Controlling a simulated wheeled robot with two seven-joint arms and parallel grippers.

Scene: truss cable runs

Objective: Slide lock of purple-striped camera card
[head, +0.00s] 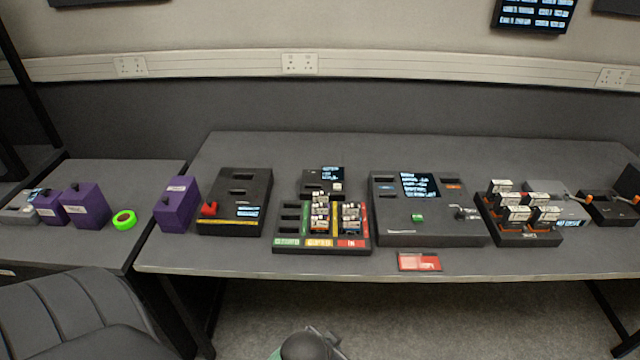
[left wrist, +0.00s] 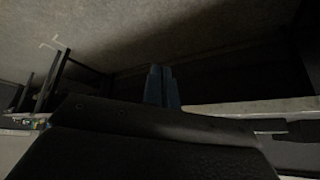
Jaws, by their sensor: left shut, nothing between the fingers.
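Several small cards with white labels (head: 320,210) stand in the tray (head: 277,245) with green, yellow and red sections at the middle of the table. More white-labelled cards (head: 503,186) stand in a black rack (head: 513,240) at the right. They are too small to show a purple stripe or a lock slider, so I cannot tell which is the purple-striped camera card. My left gripper (left wrist: 163,88) shows in the left wrist view as two blue fingers pressed together, with nothing between them and no card near.
Purple boxes (head: 85,206) and a green tape roll (head: 124,220) sit at the left. A red card (head: 419,261) lies at the front edge. An office chair (head: 70,315) stands front left. The table's back strip is clear.

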